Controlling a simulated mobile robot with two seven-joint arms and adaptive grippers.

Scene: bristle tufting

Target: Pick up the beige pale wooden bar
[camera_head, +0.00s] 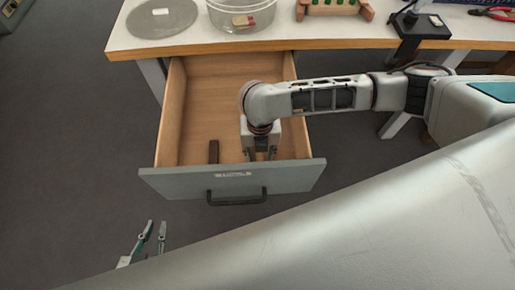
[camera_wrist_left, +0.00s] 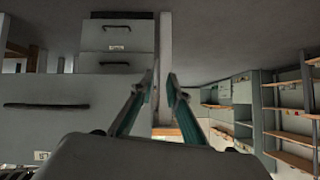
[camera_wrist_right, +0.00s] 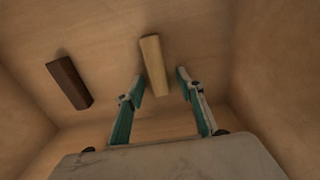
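The beige pale wooden bar (camera_wrist_right: 154,63) lies on the drawer floor in the right wrist view, near the front of the drawer. My right gripper (camera_wrist_right: 159,82) is open above it, with the bar's near end between the lines of its two fingers. In the head view my right gripper (camera_head: 260,152) reaches down into the open drawer and hides the beige bar. A dark brown bar (camera_wrist_right: 69,83) lies to the left of the beige one; it also shows in the head view (camera_head: 213,151). My left gripper (camera_head: 152,232) is open and empty, outside the drawer at the lower left.
The open drawer (camera_head: 232,180) has a grey front with a black handle and wooden side walls close around my right gripper. Above it, the table (camera_head: 290,43) carries a grey disc (camera_head: 162,17), a clear bowl (camera_head: 240,28) and a wooden rack (camera_head: 335,10).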

